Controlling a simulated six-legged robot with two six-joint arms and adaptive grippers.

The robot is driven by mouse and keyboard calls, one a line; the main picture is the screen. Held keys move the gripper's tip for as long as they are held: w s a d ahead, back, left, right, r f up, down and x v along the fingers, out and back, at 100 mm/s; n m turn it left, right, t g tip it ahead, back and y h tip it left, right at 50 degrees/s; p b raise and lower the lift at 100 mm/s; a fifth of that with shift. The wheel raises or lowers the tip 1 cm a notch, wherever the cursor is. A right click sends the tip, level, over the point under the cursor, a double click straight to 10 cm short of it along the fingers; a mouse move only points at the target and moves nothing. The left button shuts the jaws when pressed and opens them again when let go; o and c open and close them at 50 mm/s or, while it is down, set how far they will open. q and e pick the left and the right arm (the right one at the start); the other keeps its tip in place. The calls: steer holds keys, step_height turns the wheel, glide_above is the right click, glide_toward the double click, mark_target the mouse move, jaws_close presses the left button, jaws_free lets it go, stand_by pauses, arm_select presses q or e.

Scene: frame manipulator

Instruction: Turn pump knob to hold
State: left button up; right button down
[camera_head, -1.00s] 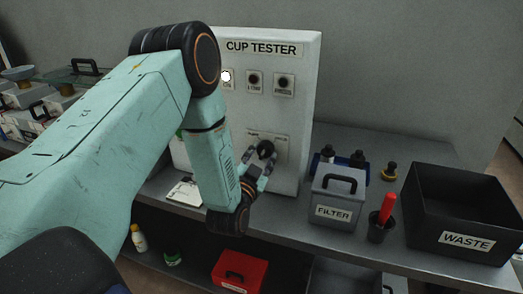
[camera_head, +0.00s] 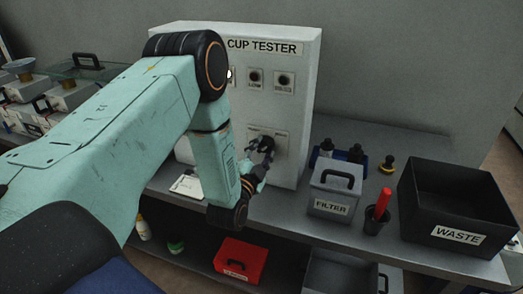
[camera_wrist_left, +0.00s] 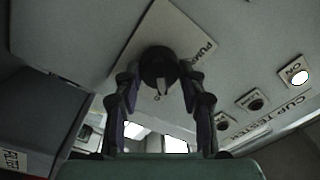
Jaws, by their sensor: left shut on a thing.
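The white cup tester (camera_head: 210,110) stands against the wall with its printed name at the top. Its black round pump knob (camera_head: 266,143) is low on the front, on a pale label plate. In the left wrist view the knob (camera_wrist_left: 158,63) is between my fingertips, with a light pointer mark on it and part of the word PUMP on the plate. My left gripper (camera_head: 259,153) is shut on the knob, one finger on each side in the wrist view (camera_wrist_left: 157,88). The knob's setting cannot be read. My right gripper is out of view.
To the right on the bench are a grey filter box (camera_head: 323,204), a dark cup with a red handle (camera_head: 377,215) and a black waste bin (camera_head: 425,205). A red box (camera_head: 239,262) is on the lower shelf. A lit ON button (camera_wrist_left: 299,76) is on the tester.

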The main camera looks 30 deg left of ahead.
arm_select(q)
steer(key=shift+w+r, duration=0.15)
steer(key=shift+r, duration=0.15)
steer(key=o, duration=0.8)
steer(key=shift+c, duration=0.2)
steer(key=o, duration=0.4)
steer(key=shift+f, duration=0.2)
steer(key=v, duration=0.7)
steer(key=shift+s, duration=0.3)
